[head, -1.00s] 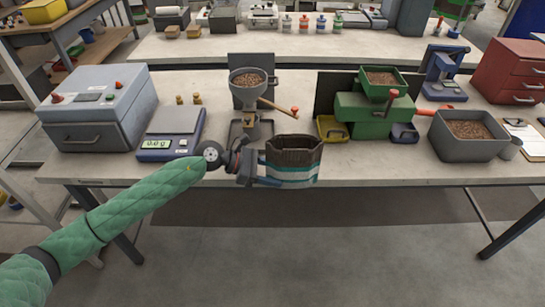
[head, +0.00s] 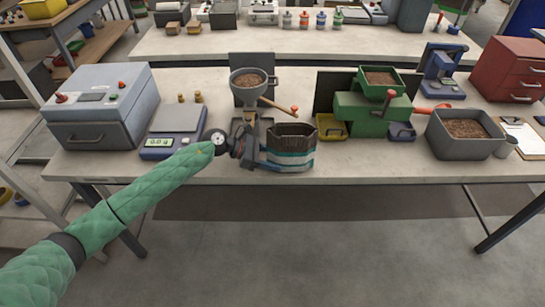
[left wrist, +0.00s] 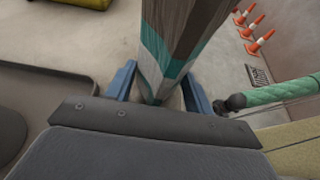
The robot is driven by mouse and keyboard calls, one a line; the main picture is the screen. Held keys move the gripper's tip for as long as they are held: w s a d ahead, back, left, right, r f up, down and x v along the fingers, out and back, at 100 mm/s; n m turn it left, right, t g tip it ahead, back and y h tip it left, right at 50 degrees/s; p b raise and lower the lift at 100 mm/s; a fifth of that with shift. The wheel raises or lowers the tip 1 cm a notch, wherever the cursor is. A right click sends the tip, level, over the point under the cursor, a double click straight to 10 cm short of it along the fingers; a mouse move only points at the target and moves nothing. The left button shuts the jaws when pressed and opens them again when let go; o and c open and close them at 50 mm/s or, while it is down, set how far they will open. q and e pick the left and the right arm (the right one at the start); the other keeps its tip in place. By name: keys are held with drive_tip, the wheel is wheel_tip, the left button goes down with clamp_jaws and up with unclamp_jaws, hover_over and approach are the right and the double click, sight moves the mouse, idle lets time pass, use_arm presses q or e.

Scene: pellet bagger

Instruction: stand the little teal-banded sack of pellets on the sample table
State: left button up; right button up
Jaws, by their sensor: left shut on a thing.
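The sack (head: 291,154), dark-topped and pale with a teal band, is upright with its mouth open upwards in the head view. My left gripper (head: 262,157) is shut on its left side. The sack is over the front part of the near bench (head: 340,172); I cannot tell whether its base touches the top. In the left wrist view the sack (left wrist: 172,45) stands between the blue fingers of my left gripper (left wrist: 160,96). A green-sleeved arm of mine shows at the right there, its dark end (left wrist: 229,104) too small to read. Which surface is the sample table is not clear.
A funnel stand (head: 249,92) is just behind the sack, and a scale (head: 172,133) is to its left. A green machine (head: 370,113) with a yellow tray (head: 331,127) stands behind right. The bench front right of the sack is clear up to a pellet bin (head: 465,146).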

use_arm(q)
drive_tip(key=shift+f, duration=0.1)
use_arm(e)
drive_tip(key=shift+w+r, duration=0.1)
drive_tip(key=shift+r, duration=0.25)
use_arm(q)
drive_tip(key=o, duration=1.4)
drive_tip(key=shift+c, duration=0.2)
use_arm(e)
drive_tip(key=shift+s, duration=0.25)
use_arm(q)
drive_tip(key=shift+a, duration=0.2)
drive_tip(key=shift+a+r+b, duration=0.2)
drive_tip(key=shift+a+b, duration=0.05)
drive_tip(key=shift+b, duration=0.1)
drive_tip(key=b+v, duration=0.4)
drive_tip(key=v, duration=0.6)
drive_tip(key=shift+a+b, duration=0.2)
drive_tip(key=shift+b, duration=0.2)
drive_tip(key=shift+a+r, duration=0.25)
use_arm(e)
drive_tip(key=w+a+r, duration=0.1)
drive_tip(key=w+r, duration=0.1)
drive_tip(key=r, duration=0.7)
drive_tip(key=w+a+r, duration=0.2)
drive_tip(key=r, duration=0.7)
drive_tip(key=shift+r, duration=0.4)
